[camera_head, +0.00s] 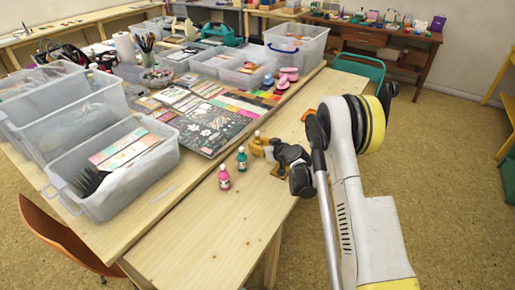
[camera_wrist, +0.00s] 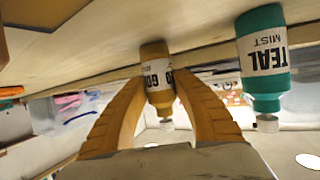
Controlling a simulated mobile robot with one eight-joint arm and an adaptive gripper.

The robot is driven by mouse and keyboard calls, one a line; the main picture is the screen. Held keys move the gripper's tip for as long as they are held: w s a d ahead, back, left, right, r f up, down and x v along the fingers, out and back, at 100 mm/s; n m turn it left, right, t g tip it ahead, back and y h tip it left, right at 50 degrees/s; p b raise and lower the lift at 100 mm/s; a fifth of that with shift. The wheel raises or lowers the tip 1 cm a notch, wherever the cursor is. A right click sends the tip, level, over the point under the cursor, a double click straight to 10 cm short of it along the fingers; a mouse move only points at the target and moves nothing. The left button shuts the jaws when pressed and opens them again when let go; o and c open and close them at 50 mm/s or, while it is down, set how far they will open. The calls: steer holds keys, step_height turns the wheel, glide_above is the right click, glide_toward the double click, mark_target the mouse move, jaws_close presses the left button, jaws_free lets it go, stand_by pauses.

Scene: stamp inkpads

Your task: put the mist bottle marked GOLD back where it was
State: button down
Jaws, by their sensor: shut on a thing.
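The gold mist bottle (camera_wrist: 157,68) is between my two orange fingers (camera_wrist: 161,80) in the wrist view, which shows the scene upside down. Part of its GOLD label shows between the fingertips. My gripper is shut on it. In the head view the gold bottle (camera_head: 257,144) is small and partly covered by my gripper (camera_head: 264,147). It is upright at the table; I cannot tell whether its base touches the wood. The teal bottle marked TEAL MIST (camera_wrist: 263,55) stands close beside it, apart from my fingers. It also shows in the head view (camera_head: 242,159).
A small dark square with an orange-brown rim (camera_head: 279,171) lies by my gripper. Patterned papers (camera_head: 208,125) and clear bins (camera_head: 130,185) fill the table behind. The front wood (camera_head: 215,235) is clear.

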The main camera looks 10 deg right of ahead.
steer(key=shift+f, duration=0.1)
steer(key=c, duration=1.1)
jaws_free()
